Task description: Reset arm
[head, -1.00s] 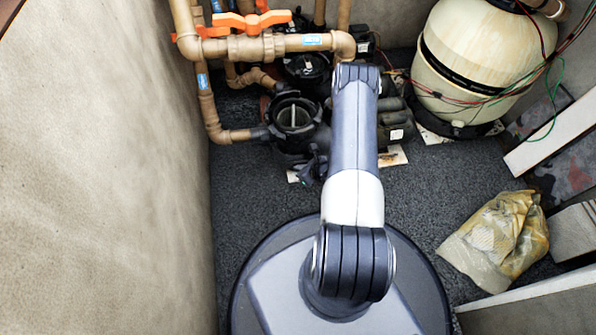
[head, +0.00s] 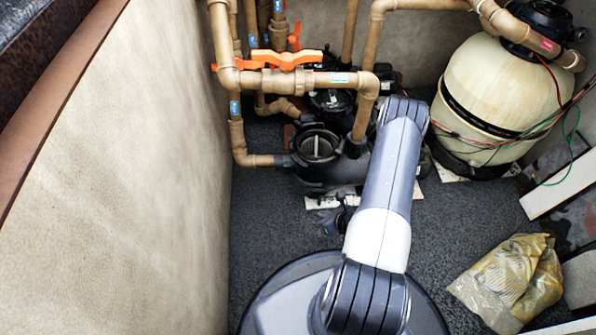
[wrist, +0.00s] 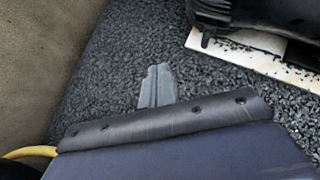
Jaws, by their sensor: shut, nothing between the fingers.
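My arm reaches up from my round base in the head view. Its far link ends in front of the pump equipment. My gripper (wrist: 155,70) shows in the wrist view as two grey fingers closed together, with nothing between them. The fingers point over bare dark gravel floor (wrist: 120,60). In the head view a small dark part of my gripper (head: 334,218) shows left of the arm, above the floor near the pump; the rest is hidden behind the arm.
The pump with its open round strainer pot (head: 317,147) stands at the back, under tan pipes with an orange valve handle (head: 288,59). A cream filter tank (head: 500,95) is at right. A crumpled bag (head: 512,280) lies at lower right. A wall (head: 150,170) bounds the left.

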